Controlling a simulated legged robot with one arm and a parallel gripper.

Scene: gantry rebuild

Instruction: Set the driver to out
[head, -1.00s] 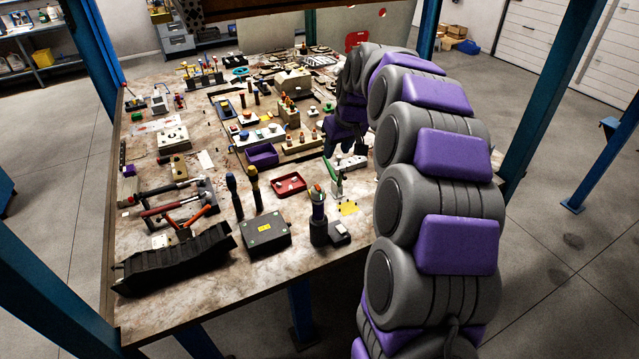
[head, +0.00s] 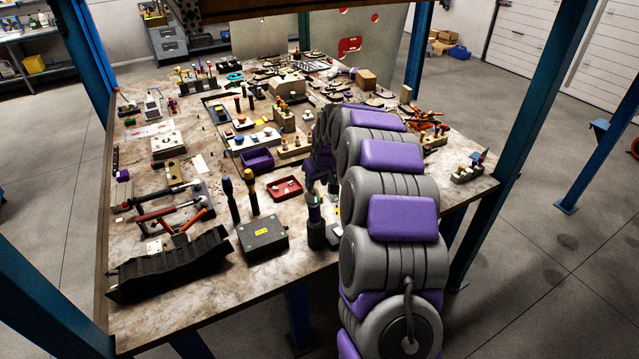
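I cannot tell which tool is the driver. My gripper (head: 321,170) is over the middle of the table, behind and above that holder. My own arm partly hides it, and its fingers are too dark and small to read. No held thing can be made out.
Hammers (head: 165,210) and a long black ribbed object (head: 168,265) lie at left. Blue posts (head: 540,110) frame the table (head: 190,310). Small parts crowd the back.

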